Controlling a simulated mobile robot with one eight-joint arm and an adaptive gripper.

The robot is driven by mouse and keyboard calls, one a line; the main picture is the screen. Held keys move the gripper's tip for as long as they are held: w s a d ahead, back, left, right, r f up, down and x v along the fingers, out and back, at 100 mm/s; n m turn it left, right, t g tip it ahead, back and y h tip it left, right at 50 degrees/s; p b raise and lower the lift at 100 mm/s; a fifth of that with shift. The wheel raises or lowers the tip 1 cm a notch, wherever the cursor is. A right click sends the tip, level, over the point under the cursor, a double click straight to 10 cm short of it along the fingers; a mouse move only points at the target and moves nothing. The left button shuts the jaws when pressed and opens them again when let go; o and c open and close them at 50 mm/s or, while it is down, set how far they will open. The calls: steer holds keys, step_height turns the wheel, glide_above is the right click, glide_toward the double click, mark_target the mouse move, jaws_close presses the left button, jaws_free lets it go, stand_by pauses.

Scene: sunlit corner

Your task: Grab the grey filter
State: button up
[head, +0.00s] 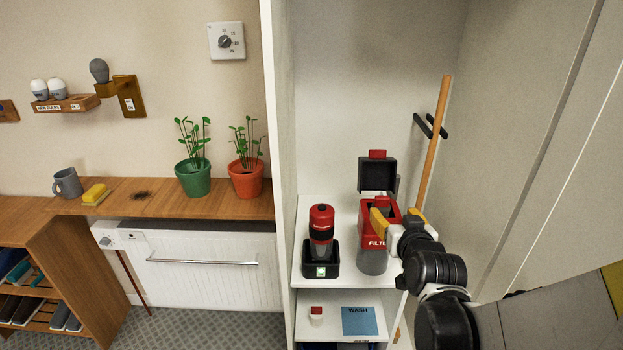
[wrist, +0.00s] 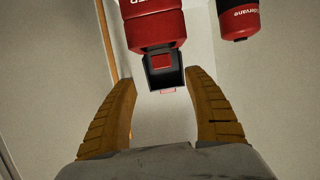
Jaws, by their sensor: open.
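A red housing (head: 366,238) marked with letters starting "FILTE" stands on the cupboard shelf, with a grey rounded lower part (head: 373,263). Its black lid (head: 377,174) with a red tab stands open behind it. The inside looks dark, and I cannot clearly make out a separate grey filter. My gripper (head: 397,218) is open at the housing's upper front, its yellow fingers partly covering it. In the wrist view my gripper (wrist: 162,105) is open and empty between its fingers; the red housing (wrist: 155,25) and black lid (wrist: 163,70) show just beyond.
A red and grey handheld device (head: 321,225) stands in a black base (head: 320,262) with a green light, left of the housing. A wooden pole (head: 434,140) leans behind. A lower shelf holds a blue WASH card (head: 360,321). Cupboard walls close in both sides.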

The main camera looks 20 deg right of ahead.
mark_target(383, 201)
steer(key=b+x, duration=0.1)
steer(key=x, duration=0.4)
steer(key=shift+w+d, duration=0.15)
steer(key=shift+w, duration=0.05)
steer(key=x, duration=0.1)
steer(key=b+x, duration=0.1)
steer(key=x, duration=0.1)
steer(key=b+x, duration=0.1)
steer(key=x, duration=0.1)
steer(key=shift+w+a+f, duration=0.1)
steer(key=shift+w+a, duration=0.1)
steer(key=shift+w, duration=0.1)
steer(key=c, duration=1.3)
